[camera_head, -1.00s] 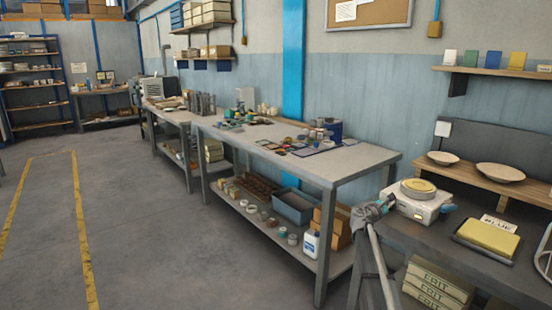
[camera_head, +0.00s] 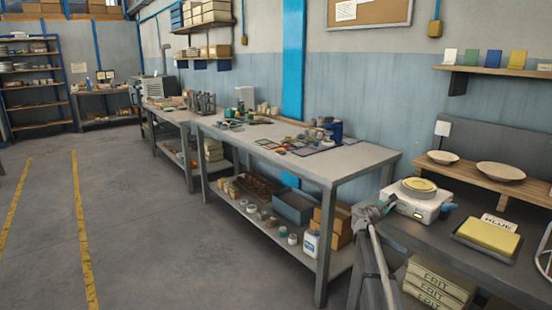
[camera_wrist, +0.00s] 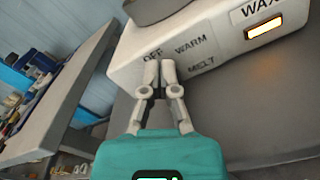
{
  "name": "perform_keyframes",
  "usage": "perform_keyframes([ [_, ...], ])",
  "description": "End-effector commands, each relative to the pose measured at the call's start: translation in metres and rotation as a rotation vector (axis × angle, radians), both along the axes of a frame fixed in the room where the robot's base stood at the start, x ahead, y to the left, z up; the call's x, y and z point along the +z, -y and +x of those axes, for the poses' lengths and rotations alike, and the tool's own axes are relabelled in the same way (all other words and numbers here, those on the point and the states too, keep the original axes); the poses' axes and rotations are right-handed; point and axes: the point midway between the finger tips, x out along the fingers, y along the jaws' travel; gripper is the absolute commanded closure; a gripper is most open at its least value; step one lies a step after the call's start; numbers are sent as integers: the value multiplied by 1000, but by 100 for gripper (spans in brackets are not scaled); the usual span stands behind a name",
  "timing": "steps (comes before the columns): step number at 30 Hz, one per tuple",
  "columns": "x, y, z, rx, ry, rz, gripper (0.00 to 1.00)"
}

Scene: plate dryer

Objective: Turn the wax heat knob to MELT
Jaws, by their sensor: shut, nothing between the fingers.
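The wax heater (camera_head: 419,205) is a white box with a round dish of yellowish wax (camera_head: 419,185) on top. In the wrist view its front face (camera_wrist: 215,45) carries the words OFF, WARM and MELT (camera_wrist: 201,65), and a WAX label beside a lit orange lamp (camera_wrist: 263,33). My gripper (camera_wrist: 160,66) is shut and empty, its fingertips in front of the face among these words. The knob is not visible; the fingers cover that spot, and contact cannot be told. In the head view my gripper (camera_head: 388,204) is at the heater's left side.
A yellow pad in a dark tray (camera_head: 488,236) lies right of the heater, with a wooden riser (camera_head: 470,180) holding shallow bowls behind. Boxes (camera_head: 437,285) sit below the bench. A long worktable (camera_head: 345,165) stands to the left; the floor beyond it is open.

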Motion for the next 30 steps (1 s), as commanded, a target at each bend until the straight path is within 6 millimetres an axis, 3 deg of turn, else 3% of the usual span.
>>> perform_keyframes([
  [30,-9,7,-10,0,0,0,100],
])
